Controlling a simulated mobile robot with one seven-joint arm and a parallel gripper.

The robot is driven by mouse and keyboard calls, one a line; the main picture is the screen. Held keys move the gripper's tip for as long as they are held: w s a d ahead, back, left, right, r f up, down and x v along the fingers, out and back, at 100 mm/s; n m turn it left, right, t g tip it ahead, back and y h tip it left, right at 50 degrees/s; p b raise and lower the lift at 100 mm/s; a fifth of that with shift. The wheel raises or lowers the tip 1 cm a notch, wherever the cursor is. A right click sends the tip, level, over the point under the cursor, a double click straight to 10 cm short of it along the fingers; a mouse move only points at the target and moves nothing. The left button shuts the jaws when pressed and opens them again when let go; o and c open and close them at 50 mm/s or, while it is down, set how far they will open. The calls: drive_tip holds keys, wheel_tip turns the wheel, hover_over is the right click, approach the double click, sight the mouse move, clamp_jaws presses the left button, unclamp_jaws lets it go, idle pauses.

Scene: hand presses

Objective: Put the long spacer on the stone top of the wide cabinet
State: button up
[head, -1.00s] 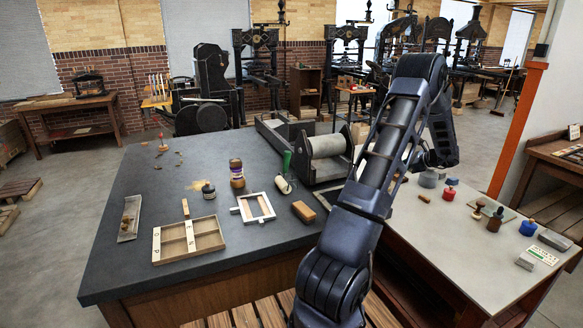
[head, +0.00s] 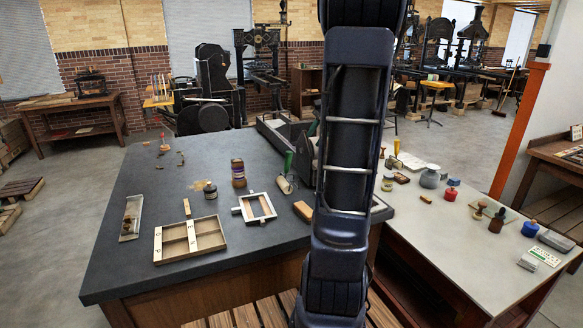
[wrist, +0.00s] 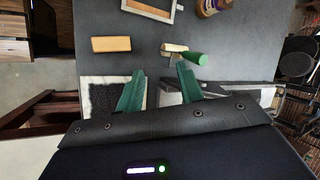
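The wide cabinet's dark stone top (head: 150,215) fills the left and middle of the head view. A thin wooden strip (head: 187,207) lies on it, behind a wooden frame tray. Another small wooden strip (head: 425,199) lies on the pale table to the right. I cannot tell for sure which strip is the long spacer. In the wrist view my gripper (wrist: 160,85), with green fingers, is open and empty. My arm hides the gripper in the head view.
The pale table (head: 470,240) holds several stamps and pots. Its front middle is clear.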

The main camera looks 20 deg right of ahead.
drive_tip(key=s+a+r+n+h, duration=0.1)
drive_tip(key=s+a+n+h, duration=0.3)
drive_tip(key=s+a+n, duration=0.9)
drive_tip(key=s+a, duration=0.5)
drive_tip(key=s, duration=0.3)
drive_tip(key=shift+a+h, duration=0.3)
drive_tip(key=shift+a, duration=0.05)
drive_tip(key=shift+o, duration=0.5)
drive_tip(key=shift+s+t, duration=0.25)
drive_tip(key=shift+t, duration=0.05)
